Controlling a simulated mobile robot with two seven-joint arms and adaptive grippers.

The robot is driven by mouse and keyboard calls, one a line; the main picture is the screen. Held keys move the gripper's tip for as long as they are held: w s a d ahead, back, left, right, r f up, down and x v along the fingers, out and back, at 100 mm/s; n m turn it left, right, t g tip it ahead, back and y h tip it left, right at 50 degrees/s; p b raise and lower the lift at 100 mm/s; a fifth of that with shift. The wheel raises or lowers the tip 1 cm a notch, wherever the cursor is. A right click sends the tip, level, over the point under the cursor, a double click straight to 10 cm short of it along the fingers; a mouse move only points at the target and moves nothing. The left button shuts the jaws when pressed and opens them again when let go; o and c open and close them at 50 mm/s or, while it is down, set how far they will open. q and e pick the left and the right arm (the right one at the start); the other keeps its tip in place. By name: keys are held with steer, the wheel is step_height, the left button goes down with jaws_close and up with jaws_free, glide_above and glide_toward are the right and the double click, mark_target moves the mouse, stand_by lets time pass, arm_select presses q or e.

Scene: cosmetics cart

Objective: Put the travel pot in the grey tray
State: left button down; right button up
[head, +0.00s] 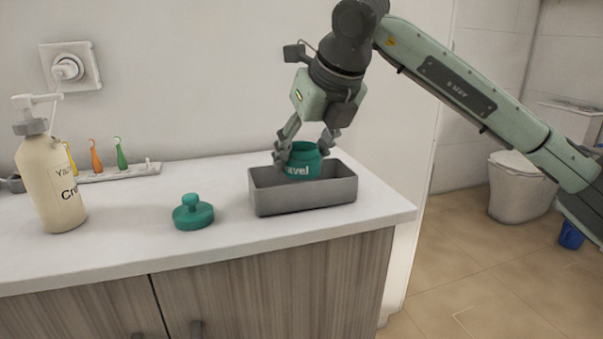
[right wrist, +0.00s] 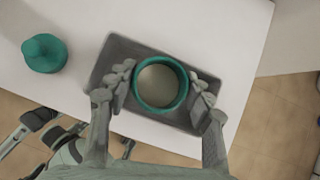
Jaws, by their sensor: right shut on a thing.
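The travel pot (head: 303,161) is a teal, open-topped jar with pale lettering. My right gripper (head: 306,150) is shut on it, one finger on each side. The pot is upright at the grey tray (head: 304,199), its lower part hidden behind the front wall. In the right wrist view the pot (right wrist: 160,85) appears within the outline of the tray (right wrist: 112,56), between the fingers of my right gripper (right wrist: 160,88). I cannot tell whether its base touches the tray floor. My left gripper is not in view.
A teal lid with a knob (head: 193,213) lies on the counter left of the tray. A cream pump bottle (head: 50,180) stands at the far left, near a rack (head: 120,172) of coloured brushes. The counter's right edge is close to the tray.

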mark_target(301, 176)
step_height(301, 176, down, 4)
steer(key=shift+r, duration=0.25)
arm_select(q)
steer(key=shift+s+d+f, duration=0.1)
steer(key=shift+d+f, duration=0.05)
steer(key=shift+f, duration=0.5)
arm_select(e)
steer(key=shift+f, duration=0.2)
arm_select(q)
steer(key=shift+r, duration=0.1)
arm_select(e)
steer(key=o, duration=1.2)
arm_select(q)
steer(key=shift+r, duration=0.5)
arm_select(e)
steer(key=shift+o, duration=0.5)
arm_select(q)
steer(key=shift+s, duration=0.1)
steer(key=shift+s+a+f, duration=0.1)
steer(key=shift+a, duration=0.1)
